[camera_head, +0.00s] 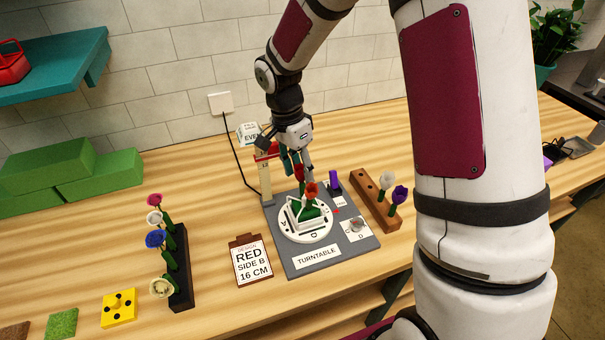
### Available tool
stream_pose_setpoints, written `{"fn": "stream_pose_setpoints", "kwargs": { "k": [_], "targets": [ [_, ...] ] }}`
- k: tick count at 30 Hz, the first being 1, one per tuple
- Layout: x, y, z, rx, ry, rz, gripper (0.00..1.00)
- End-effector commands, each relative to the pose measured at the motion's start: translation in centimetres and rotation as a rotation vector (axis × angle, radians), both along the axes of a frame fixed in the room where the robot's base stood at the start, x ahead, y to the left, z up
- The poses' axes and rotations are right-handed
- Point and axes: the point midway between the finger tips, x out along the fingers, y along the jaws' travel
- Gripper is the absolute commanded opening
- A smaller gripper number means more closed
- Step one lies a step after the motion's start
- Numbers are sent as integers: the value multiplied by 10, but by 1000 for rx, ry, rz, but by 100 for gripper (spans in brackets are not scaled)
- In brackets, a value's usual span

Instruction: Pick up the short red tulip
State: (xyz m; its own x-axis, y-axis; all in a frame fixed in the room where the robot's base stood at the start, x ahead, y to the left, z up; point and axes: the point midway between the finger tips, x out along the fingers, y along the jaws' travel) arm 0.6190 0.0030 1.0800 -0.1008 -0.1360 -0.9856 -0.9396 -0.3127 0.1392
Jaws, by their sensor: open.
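My gripper (296,169) points down over the back of the white turntable disc (292,233), with its fingers apart. A red tulip (311,189) stands at the disc, just in front of the fingers. Another red bloom (299,174) shows between or just behind the fingertips, partly hidden by them. I cannot tell from this view which tulip is shorter, or whether a finger touches either one. Green parts and a white frame stand in the middle of the disc. A card (252,262) reads "RED SIDE B 16 CM".
A wooden rack (362,186) with white and purple flowers stands right of the turntable. A black rack (181,270) with several flowers stands left. A height post (265,180) rises close behind the gripper's left side. Green blocks (100,172) lie far left.

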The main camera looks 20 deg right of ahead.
Motion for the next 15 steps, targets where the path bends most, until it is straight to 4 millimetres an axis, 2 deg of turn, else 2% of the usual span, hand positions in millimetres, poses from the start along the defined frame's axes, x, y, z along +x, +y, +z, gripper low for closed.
{"fn": "stream_pose_setpoints", "kwargs": {
  "k": [5, 8, 15],
  "targets": [
    [0, 0, 0, 0, 0, 0, 42],
    [0, 0, 0, 0, 0, 0, 19],
    [0, 0, 0, 0, 0, 0, 18]
  ]
}}
